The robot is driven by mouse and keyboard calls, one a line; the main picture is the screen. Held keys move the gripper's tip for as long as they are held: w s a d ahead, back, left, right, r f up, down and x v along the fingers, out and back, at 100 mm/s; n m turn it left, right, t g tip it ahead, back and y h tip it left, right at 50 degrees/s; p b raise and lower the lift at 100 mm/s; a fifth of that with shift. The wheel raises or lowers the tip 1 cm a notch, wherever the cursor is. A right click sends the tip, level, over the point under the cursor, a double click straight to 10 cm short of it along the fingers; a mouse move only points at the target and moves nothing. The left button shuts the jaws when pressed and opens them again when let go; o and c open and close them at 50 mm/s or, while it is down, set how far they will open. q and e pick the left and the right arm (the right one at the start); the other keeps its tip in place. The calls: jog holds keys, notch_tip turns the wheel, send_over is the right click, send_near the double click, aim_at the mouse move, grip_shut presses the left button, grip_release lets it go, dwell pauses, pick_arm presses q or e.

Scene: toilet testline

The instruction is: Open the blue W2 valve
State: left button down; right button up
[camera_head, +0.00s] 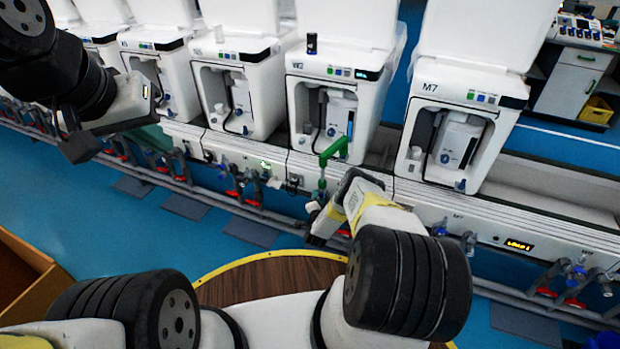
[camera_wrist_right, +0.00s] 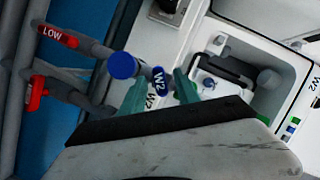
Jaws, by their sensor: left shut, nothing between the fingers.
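My left gripper (camera_head: 82,148) is shut and empty at the upper left, away from the W2 station.
The W2 toilet unit (camera_head: 300,62) stands in a row of white units, with M7 (camera_head: 480,85) to its right. Red-handled valves and grey pipes run along the front rail. A red LOW valve (camera_wrist_right: 57,36) is near the gripper. A round wooden top (camera_head: 270,285) is in front.

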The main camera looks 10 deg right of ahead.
grip_shut()
dwell(0.4)
jog(key=n, duration=0.1)
jog(key=n+g+h, duration=0.1)
jog(key=n, duration=0.1)
jog(key=shift+w+a+r+n+g, duration=0.1)
jog(key=shift+a+r+n+g, duration=0.1)
jog(key=shift+n+g, duration=0.1)
jog(key=n+g+h, duration=0.2)
jog(key=n, duration=0.2)
jog(key=shift+h, duration=0.3)
dwell(0.4)
